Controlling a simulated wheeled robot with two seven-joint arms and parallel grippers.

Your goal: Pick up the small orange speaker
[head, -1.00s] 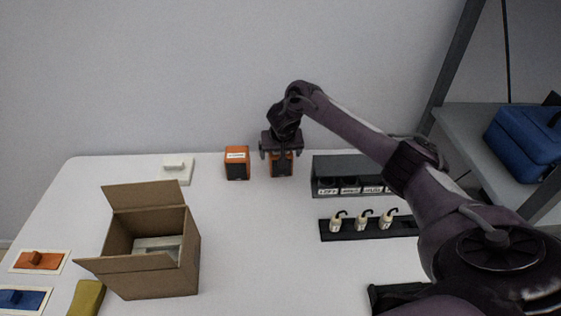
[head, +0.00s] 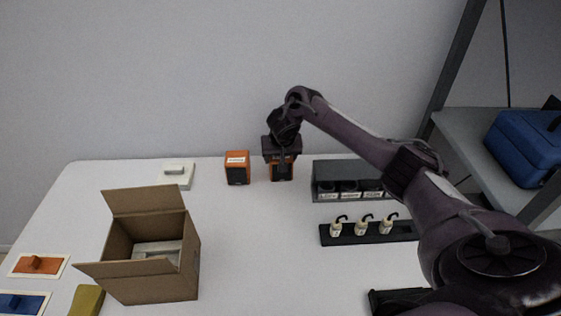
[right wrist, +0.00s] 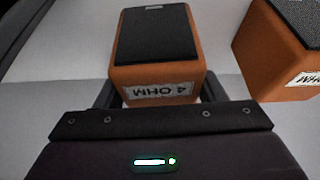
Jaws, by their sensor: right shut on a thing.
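Two orange speakers with dark fronts are near the back edge of the table. My right gripper (head: 282,165) is shut on the right-hand orange speaker (head: 280,174), coming from above and partly hiding it. In the right wrist view this speaker (right wrist: 155,76) sits between the fingers, with a "4 OHM" label facing the camera. I cannot tell whether it is clear of the table. The other orange speaker (head: 237,169) stands apart to the left; it also shows at the right of the right wrist view (right wrist: 275,60). My left gripper is not in view.
A dark rack (head: 330,183) with labelled compartments is close on the right. A black strip (head: 345,240) with several small pale items lies in front of it. An open cardboard box (head: 160,283) stands front left. A white block (head: 176,178) lies back left. The middle table is clear.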

